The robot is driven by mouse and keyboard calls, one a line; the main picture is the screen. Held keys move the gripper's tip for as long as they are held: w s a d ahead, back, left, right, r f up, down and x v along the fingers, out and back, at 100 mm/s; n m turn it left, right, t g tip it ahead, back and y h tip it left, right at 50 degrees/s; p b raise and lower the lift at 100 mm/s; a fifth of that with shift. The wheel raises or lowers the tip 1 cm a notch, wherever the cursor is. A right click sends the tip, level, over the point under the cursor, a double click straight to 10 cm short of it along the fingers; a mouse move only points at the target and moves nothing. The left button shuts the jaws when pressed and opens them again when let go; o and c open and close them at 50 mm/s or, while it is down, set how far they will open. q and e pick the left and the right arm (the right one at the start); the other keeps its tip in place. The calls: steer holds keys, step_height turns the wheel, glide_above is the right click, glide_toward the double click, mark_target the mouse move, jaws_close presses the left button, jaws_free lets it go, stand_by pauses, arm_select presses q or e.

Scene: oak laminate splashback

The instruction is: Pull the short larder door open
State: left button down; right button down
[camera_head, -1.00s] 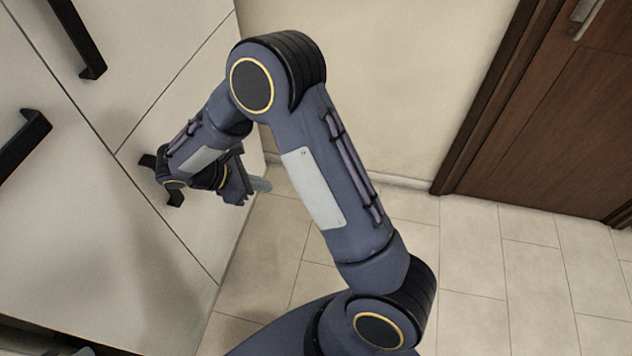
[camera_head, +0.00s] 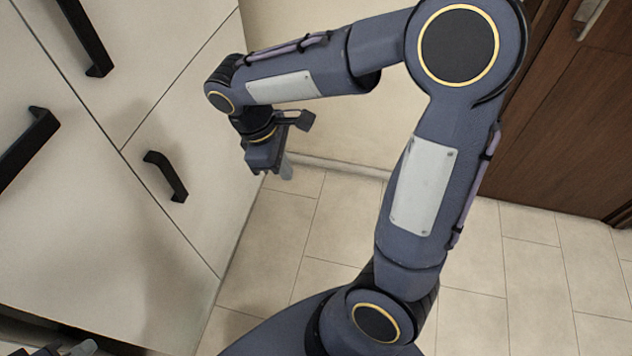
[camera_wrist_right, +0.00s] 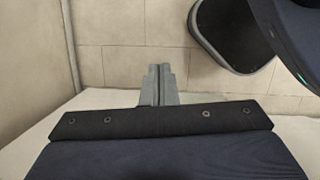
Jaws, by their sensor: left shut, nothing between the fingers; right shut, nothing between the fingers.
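A pale cabinet front fills the left of the head view, with its doors lying flush and shut. The door panel (camera_head: 205,195) nearest my right gripper carries a black bar handle (camera_head: 169,176); I take it for the short larder door, though no label shows. My right gripper (camera_head: 287,172) is to the right of that handle, clear of it, past the cabinet's right edge in the picture. Its grey fingers (camera_wrist_right: 158,84) are together and empty in the right wrist view. My left gripper (camera_head: 82,348) shows only partly at the bottom left corner, shut, away from the handle.
Other panels carry black handles, one at the top (camera_head: 88,38) and one at the left (camera_head: 27,147). A brown wooden door (camera_head: 560,130) stands at the right. The tiled floor (camera_head: 480,260) is clear. My right arm crosses the middle of the head view.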

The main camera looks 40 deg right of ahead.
steer(key=s+d+r+m+t+y, duration=0.1)
steer(key=s+r+m+t+y, duration=0.2)
steer(key=s, duration=0.6)
steer(key=shift+r+m+t+y, duration=0.35)
steer(key=shift+m+y, duration=0.65)
steer(key=shift+m, duration=0.9)
steer(key=shift+f, duration=0.1)
